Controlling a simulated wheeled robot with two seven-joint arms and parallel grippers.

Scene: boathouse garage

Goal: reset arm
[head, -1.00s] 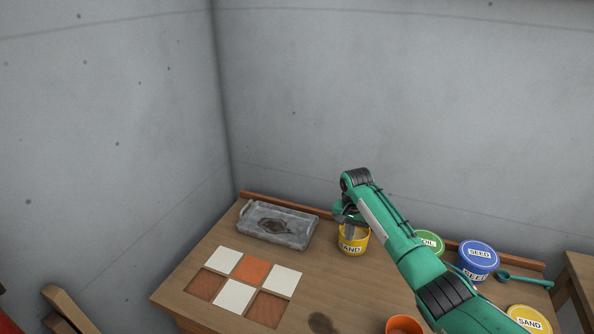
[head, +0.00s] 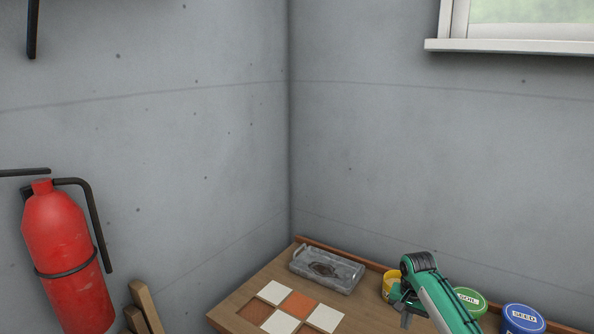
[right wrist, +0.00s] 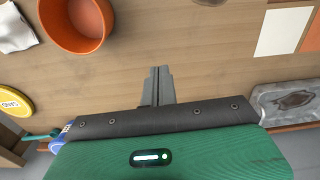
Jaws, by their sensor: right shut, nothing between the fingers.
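My right arm comes in from the lower right of the head view. Its gripper (head: 406,314) is in front of the yellow sand pot (head: 388,284), over the wooden bench (head: 240,305). In the right wrist view the two grey fingers (right wrist: 158,75) are together, with nothing between them and bare bench top behind them. My left gripper is in neither view.
A grey tray (head: 327,268) stands at the back corner behind white and orange tiles (head: 298,304). Green soil (head: 470,300) and blue seed (head: 524,318) tins stand right. An orange pot (right wrist: 78,28) and yellow sand lid (right wrist: 15,100) are near the gripper. A fire extinguisher (head: 65,255) hangs left.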

